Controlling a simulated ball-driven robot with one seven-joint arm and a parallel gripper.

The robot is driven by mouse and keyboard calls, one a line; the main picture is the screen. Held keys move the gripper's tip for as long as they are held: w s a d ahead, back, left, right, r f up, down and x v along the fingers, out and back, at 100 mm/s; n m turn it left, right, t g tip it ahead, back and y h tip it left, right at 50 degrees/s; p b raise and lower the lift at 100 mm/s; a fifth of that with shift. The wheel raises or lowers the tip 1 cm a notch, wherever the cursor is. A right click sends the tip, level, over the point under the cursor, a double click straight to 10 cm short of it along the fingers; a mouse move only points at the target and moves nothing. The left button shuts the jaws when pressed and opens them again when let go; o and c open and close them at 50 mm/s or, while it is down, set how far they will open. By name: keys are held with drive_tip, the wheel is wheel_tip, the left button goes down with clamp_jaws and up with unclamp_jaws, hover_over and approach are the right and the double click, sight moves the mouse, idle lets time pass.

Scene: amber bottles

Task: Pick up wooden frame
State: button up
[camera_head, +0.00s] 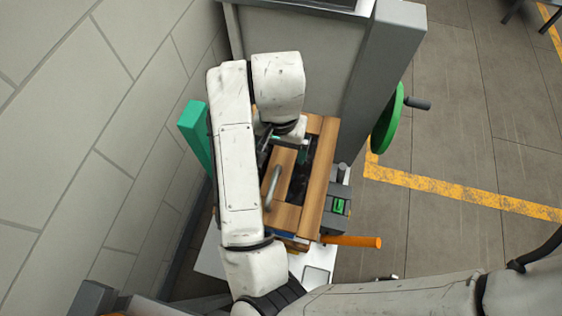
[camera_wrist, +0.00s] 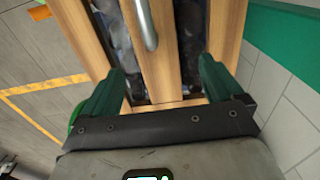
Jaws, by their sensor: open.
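The wooden frame (camera_head: 322,170) is a rectangular set of light brown slats with a metal bar handle (camera_head: 272,187) along its middle slat. It lies below my arm in the head view, partly hidden by it. In the wrist view, the wooden frame (camera_wrist: 159,72) fills the upper middle, with the handle (camera_wrist: 147,25) running away from me at the top. My gripper (camera_wrist: 163,68) is open, its two green fingers on either side of the middle slat near its closer end. I cannot tell whether they touch the wood. The gripper (camera_head: 284,141) is mostly hidden in the head view.
Dark contents (camera_head: 299,184) show in the gaps between slats. A pale wall (camera_head: 105,140) and a green panel (camera_head: 194,135) stand left. A grey cabinet (camera_head: 305,45) with a green handwheel (camera_head: 388,120) stands behind. An orange bar (camera_head: 351,241) sticks out right.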

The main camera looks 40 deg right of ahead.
sight(282, 162)
drive_tip(key=shift+s+d+f+p, duration=0.1)
drive_tip(key=shift+f+p, duration=0.15)
drive_tip(key=shift+f, duration=1.15)
drive_tip(key=shift+d+f+p, duration=0.1)
drive_tip(key=shift+f+p, duration=0.15)
drive_tip(key=shift+f, duration=1.1)
drive_tip(key=c, duration=1.5)
